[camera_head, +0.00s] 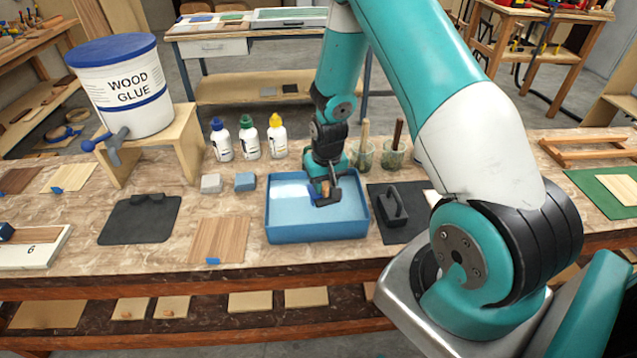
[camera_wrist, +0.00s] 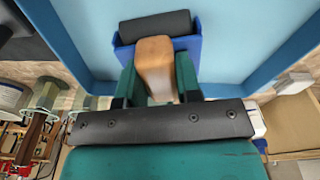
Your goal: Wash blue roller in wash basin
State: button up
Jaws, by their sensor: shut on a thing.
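The wash basin (camera_head: 317,227) is a blue rectangular tub of light-blue liquid at the middle of the bench. My gripper (camera_head: 325,188) reaches down over its right part. It is shut on the wooden handle of the blue roller (camera_head: 318,192). In the wrist view, the two green fingers of my gripper (camera_wrist: 155,78) clasp the handle from both sides. The blue roller (camera_wrist: 190,45) has a blue frame and a dark cylinder at the far end. The basin (camera_wrist: 259,78) surrounds it there. I cannot tell whether the cylinder touches the liquid.
A dark pad with a black handled block (camera_head: 393,205) lies right of the basin. Two small blocks (camera_head: 245,181) stand to its left. Several bottles (camera_head: 248,138) and jars with brushes (camera_head: 394,152) stand behind. A wood glue bucket (camera_head: 125,90) sits on a stand at the left.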

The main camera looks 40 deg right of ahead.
jog(key=shift+w+a+r+p, duration=0.25)
jog(key=shift+a+r+p, duration=0.15)
jog(key=shift+r+p, duration=0.5)
jog(key=shift+w+a+r+p, duration=0.3)
jog(key=shift+a+r+p, duration=0.25)
jog(key=shift+r, duration=0.65)
jog(key=shift+w+a+r+p, duration=0.3)
jog(key=shift+r+p, duration=0.55)
jog(key=shift+r, duration=0.2)
notch_tip(320, 180, up, 5)
jog(key=p, duration=0.3)
jog(key=shift+p, duration=0.3)
jog(key=shift+s, duration=0.1)
